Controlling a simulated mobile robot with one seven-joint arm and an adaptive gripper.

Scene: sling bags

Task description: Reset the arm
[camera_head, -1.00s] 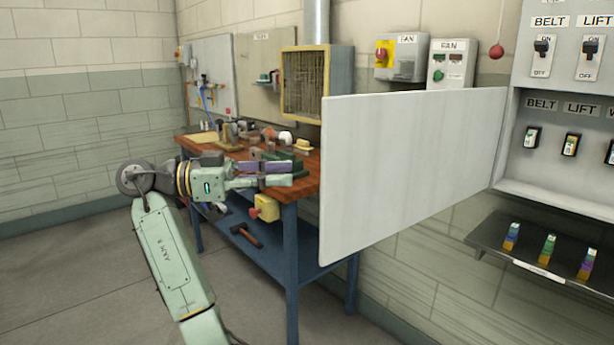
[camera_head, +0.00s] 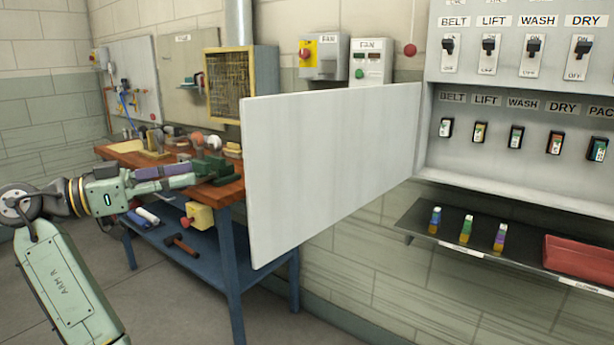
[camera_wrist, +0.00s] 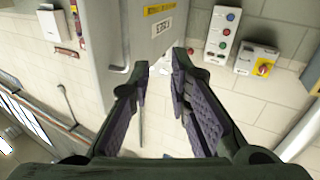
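My pale green arm (camera_head: 70,285) is bent at the left of the head view. My gripper (camera_head: 212,166) points right, in front of the workbench. In the wrist view my gripper (camera_wrist: 164,75) has its two dark fingers with purple pads spread apart. The gap between them is empty, with pale wall behind it. The gripper touches nothing that I can make out.
An open white cabinet door (camera_head: 330,165) sticks out to the right of my gripper. The cabinet (camera_head: 431,140) has labelled switches. A shelf (camera_head: 408,222) below holds small coloured blocks and a red pouch (camera_head: 580,255). The wooden workbench (camera_head: 228,190) carries several tools.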

